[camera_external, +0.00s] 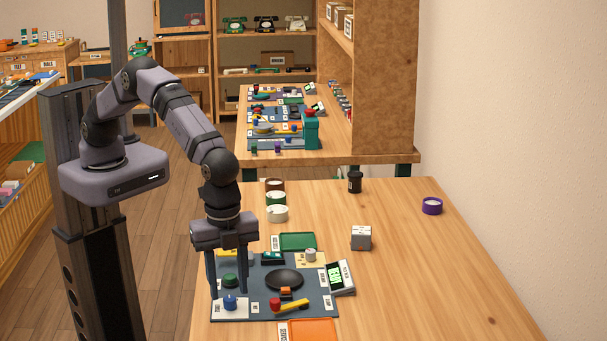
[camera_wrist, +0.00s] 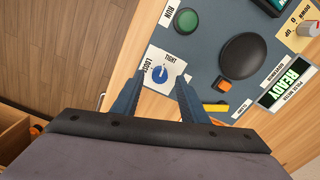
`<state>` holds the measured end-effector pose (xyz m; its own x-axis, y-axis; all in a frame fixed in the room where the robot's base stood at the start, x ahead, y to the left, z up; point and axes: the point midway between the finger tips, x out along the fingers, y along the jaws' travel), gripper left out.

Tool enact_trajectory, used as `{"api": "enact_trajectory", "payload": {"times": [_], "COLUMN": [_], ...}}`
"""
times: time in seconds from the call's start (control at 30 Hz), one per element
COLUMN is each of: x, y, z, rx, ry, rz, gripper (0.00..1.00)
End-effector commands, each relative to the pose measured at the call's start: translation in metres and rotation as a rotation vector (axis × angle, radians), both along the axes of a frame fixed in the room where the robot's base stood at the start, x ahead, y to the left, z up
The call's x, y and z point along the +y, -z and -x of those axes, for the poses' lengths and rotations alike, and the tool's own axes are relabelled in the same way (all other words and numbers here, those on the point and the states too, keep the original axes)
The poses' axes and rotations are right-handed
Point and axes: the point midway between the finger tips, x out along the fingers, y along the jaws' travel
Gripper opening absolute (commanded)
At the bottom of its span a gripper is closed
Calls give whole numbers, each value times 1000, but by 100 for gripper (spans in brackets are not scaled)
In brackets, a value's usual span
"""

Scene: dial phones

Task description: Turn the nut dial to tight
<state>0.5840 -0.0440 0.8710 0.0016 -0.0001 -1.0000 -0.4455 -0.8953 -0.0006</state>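The nut dial (camera_wrist: 160,75) is a small blue knob on a white plate, with LOOSE printed on its left and TIGHT on its upper right in the wrist view. A light mark shows on the knob, too small to read its direction surely. In the external view the blue dial (camera_external: 230,303) sits at the near left corner of the grey-blue board (camera_external: 260,307). My gripper (camera_external: 229,291) points down over that corner and is open. In the wrist view its fingertips (camera_wrist: 159,81) appear on either side of the dial, with nothing held. I cannot tell whether they touch it.
A green button (camera_wrist: 187,20) and black round pad (camera_wrist: 243,60) are close by on the board. A red-and-yellow lever (camera_external: 292,305) lies right of the dial. A READY display (camera_external: 338,277) stands at the board's right. The table's right side is mostly clear.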

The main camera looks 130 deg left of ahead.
Motion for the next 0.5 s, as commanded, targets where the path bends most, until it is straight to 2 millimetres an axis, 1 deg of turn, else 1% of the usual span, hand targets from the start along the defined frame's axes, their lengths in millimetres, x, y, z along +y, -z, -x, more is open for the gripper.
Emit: {"api": "enact_trajectory", "payload": {"times": [0.1, 0.3, 0.5], "x": [0, 0, 0], "y": [-17, -40, -49], "z": [-1, -1, 0], "rx": [-3, -3, 0], "ry": [0, 0, 0], "rz": [0, 0, 0], "gripper": [40, 40, 40]}}
